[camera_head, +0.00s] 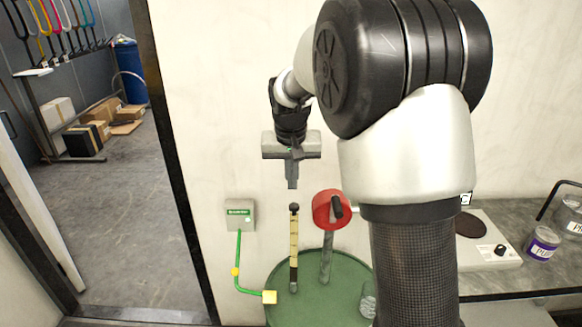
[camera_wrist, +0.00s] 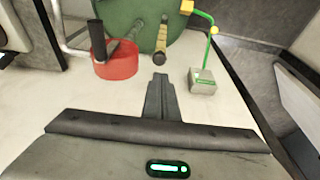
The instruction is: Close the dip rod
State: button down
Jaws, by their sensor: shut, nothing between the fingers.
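The dip rod (camera_head: 294,250) is a pale yellow, marked rod with a black knob on top. It stands raised and nearly upright out of the green drum top (camera_head: 340,270). In the wrist view the dip rod (camera_wrist: 161,42) shows end-on, with its dark knob just beyond my fingers. My gripper (camera_head: 292,184) is shut and empty, pointing down a little above the knob, with a gap between them in the head view. In the wrist view my gripper (camera_wrist: 160,78) shows its fingers together. Whether the fingertips line up exactly with the knob is hard to tell.
A red hand wheel with a black handle (camera_head: 328,209) stands on a grey pipe close to the right of the rod. A green-labelled box (camera_head: 240,214) with a green cable (camera_head: 238,250) is left of it. A counter (camera_head: 490,284) with jars lies at right. A doorway opens at left.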

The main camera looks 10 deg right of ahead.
aim_at(293, 205)
jog(key=x, duration=0.3)
jog(key=s+x, duration=0.1)
jog(key=x, duration=0.1)
jog(key=shift+w+f, duration=0.1)
jog(key=shift+f, duration=0.4)
notch_tip(293, 205, down, 28)
jog(key=b, duration=1.6)
jog(key=shift+f, duration=0.15)
jog(key=shift+f+b, duration=0.4)
jog(key=shift+f, duration=0.55)
